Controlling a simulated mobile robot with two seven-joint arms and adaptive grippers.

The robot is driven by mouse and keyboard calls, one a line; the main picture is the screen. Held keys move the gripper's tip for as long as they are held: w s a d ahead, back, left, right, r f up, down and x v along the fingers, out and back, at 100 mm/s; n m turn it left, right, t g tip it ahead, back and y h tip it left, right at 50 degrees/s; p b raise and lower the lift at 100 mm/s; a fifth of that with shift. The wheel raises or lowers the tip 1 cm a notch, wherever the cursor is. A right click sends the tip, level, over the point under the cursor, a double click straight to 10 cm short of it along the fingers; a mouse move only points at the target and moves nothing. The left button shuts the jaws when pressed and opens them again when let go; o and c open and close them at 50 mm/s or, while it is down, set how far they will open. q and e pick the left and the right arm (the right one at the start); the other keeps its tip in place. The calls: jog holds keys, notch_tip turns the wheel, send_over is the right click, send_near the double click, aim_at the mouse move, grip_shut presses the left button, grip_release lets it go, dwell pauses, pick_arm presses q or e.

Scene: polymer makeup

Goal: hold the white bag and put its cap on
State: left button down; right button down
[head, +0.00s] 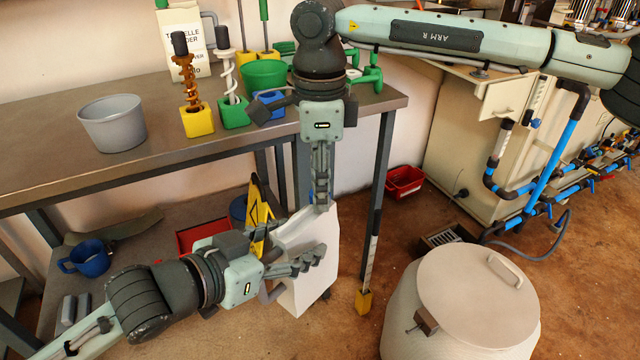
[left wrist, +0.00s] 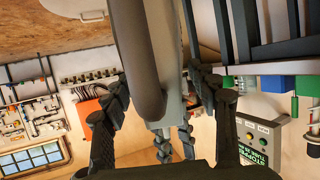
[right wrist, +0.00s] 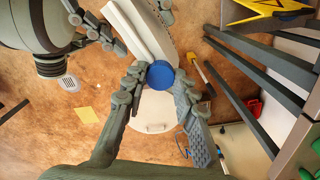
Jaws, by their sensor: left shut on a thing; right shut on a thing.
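The white bag (head: 318,238) hangs off the floor beside the table, slightly tilted. My left gripper (head: 305,262) is shut on it from the left. In the left wrist view the bag (left wrist: 168,60) runs between the fingers, with a grey handle-like loop in front. My right gripper (head: 321,198) points down above the bag's top. In the right wrist view it is shut on the round blue cap (right wrist: 160,74), which lies in line with the end of the bag (right wrist: 138,28). Whether the cap touches the bag's mouth is hidden.
The metal table (head: 60,165) stands behind and left, carrying a grey bucket (head: 112,123) and stirrers in coloured blocks. A yellow sign (head: 258,218) stands close behind the left gripper. A large lidded white drum (head: 465,300) stands at right.

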jog(key=c, duration=1.1)
grip_release()
jog(key=shift+c, duration=0.2)
jog(key=shift+r, duration=0.1)
notch_tip(320, 180, up, 12)
